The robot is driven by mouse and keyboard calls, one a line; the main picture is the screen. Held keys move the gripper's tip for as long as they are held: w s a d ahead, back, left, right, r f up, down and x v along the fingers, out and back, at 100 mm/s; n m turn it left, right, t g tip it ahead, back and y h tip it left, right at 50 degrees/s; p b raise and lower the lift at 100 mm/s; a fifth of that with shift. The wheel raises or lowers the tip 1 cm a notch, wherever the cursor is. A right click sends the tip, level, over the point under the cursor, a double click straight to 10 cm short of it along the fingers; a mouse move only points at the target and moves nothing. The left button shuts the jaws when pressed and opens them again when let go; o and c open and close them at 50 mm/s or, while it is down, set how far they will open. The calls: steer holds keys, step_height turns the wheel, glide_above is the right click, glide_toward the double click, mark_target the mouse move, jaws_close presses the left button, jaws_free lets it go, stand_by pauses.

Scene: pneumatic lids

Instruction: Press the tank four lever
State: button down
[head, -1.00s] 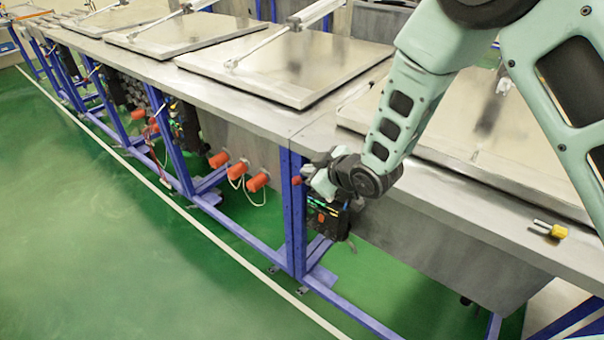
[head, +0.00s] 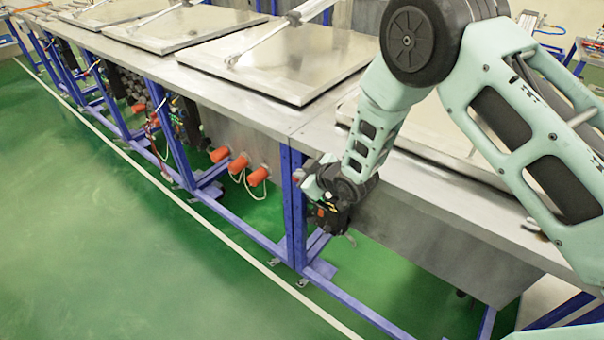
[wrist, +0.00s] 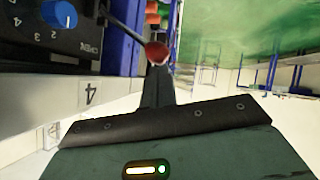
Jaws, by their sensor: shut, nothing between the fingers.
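The tank four lever shows in the wrist view as a dark stalk with a red knob (wrist: 157,52), beside a black control box (wrist: 55,35) with a blue dial. A label with a 4 (wrist: 89,93) sits close by. My gripper (wrist: 157,72) is shut and empty, its tip right at the red knob; I cannot tell whether they touch. In the head view my gripper (head: 308,182) is at the blue post under the bench edge, in front of the control box (head: 332,217). The knob is hidden there behind my gripper.
A steel bench (head: 270,118) with flat metal lids (head: 280,60) runs along the row. Blue frame legs (head: 293,210) and orange caps (head: 257,177) are below it. The green floor (head: 120,220) in front is clear.

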steer(key=shift+f, duration=0.1)
step_height(320, 180, down, 11)
steer(key=s+a+n+t+h+b, duration=0.2)
steer(key=n+t+b, duration=0.4)
steer(key=b, duration=1.2)
steer(key=shift+s+b, duration=0.25)
steer(key=shift+b, duration=0.1)
steer(key=shift+s, duration=0.1)
